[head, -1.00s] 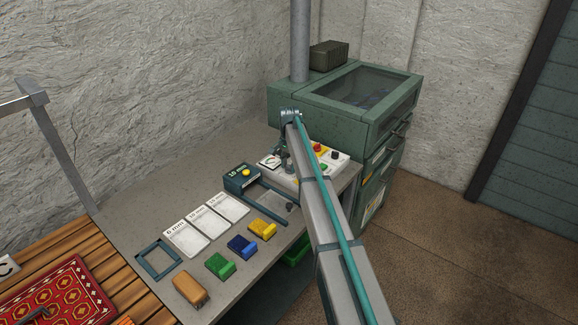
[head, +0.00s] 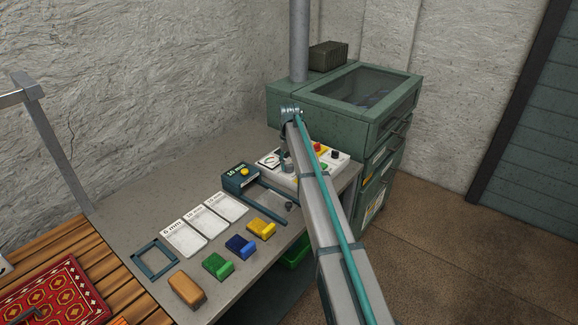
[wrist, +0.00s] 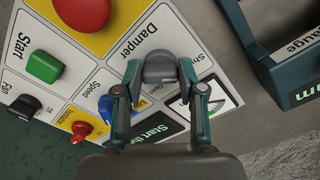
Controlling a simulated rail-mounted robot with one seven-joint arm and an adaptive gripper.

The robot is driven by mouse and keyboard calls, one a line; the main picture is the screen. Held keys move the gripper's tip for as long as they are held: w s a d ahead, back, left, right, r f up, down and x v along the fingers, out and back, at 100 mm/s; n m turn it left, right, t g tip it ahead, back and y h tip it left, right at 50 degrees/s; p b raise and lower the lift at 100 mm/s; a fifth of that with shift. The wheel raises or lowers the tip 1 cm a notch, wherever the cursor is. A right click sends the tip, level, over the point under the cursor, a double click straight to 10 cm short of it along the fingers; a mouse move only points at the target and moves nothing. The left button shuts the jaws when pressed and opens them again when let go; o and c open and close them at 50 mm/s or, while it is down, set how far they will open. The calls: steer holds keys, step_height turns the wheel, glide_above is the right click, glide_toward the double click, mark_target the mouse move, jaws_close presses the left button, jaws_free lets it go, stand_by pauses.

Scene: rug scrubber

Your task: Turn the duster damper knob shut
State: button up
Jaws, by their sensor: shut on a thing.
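The damper knob (wrist: 160,67) is a dark grey knob beside the printed word "Damper" on the white control panel (wrist: 205,62). In the wrist view my gripper (wrist: 160,77) has one finger on each side of the knob and is shut on it. The knob's pointer direction is not clear. In the head view the panel (head: 341,159) sits at the bench's far end, and my gripper (head: 288,164) is over its left part. My arm hides some of the panel, and the knob cannot be made out there.
Near the knob are a red button on yellow (wrist: 82,10), a green Start button (wrist: 44,66), a blue Speed knob (wrist: 106,107) and a red isolator (wrist: 80,130). A teal gauge block (head: 240,178) stands left of the panel. A green cabinet (head: 345,105) stands behind.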

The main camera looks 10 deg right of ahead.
mark_target(290, 165)
steer(key=shift+n, duration=1.1)
steer(key=o, duration=1.1)
steer(key=shift+o, duration=0.2)
steer(key=shift+r, duration=0.1)
step_height(290, 165, up, 12)
